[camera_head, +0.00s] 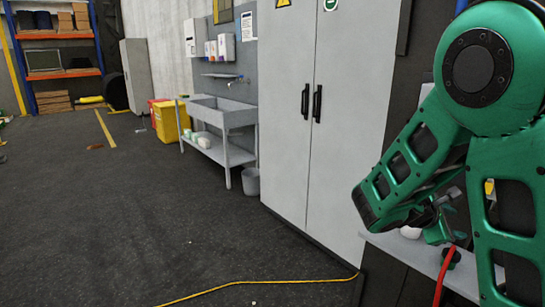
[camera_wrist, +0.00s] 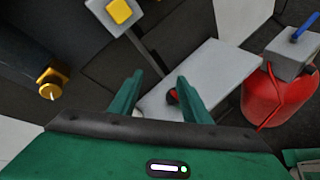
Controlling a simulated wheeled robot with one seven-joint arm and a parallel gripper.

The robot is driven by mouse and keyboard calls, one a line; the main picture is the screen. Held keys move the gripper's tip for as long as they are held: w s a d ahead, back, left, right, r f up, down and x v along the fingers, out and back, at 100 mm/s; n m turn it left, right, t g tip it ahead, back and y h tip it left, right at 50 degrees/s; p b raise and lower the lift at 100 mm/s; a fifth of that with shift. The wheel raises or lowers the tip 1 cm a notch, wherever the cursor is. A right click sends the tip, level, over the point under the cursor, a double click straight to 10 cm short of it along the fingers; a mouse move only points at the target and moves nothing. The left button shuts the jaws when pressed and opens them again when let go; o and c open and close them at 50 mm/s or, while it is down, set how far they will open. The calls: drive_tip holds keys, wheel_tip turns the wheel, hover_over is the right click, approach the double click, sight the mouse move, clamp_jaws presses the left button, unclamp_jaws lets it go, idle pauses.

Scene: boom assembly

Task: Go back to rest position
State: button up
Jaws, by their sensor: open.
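My green arm fills the right side of the head view, bent and folded. My gripper (camera_wrist: 160,92) shows in the wrist view with its two green fingers spread apart. Nothing is held between the fingers. A light grey plate or bench surface (camera_wrist: 208,72) lies beyond the fingertips, with a small red and black item (camera_wrist: 172,97) on it near the right finger. In the head view the gripper is mostly hidden behind my arm links.
A red rounded container (camera_wrist: 275,97) with a grey block on top stands right in the wrist view. A dark cylinder with a yellow fitting (camera_wrist: 50,82) is at left. A tall grey cabinet (camera_head: 290,120) stands beside my arm. The dark floor (camera_head: 120,220) at left is mostly clear.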

drive_tip(key=s+d+f+m+g+y, duration=0.1)
drive_tip(key=s+f+m+g+y, duration=0.15)
drive_tip(key=s+m, duration=0.45)
drive_tip(key=s+f+m+g+y, duration=0.25)
drive_tip(key=s+m+y, duration=0.2)
drive_tip(key=s, duration=0.45)
drive_tip(key=s+a+r+m+y, duration=0.2)
drive_tip(key=s+a+m+y, duration=0.3)
drive_tip(key=s+a+m, duration=0.4)
drive_tip(key=s, duration=0.4)
drive_tip(key=shift+a+r+t, duration=0.15)
drive_tip(key=shift+r+t, duration=0.15)
drive_tip(key=shift+r, duration=0.1)
drive_tip(key=shift+s, duration=0.1)
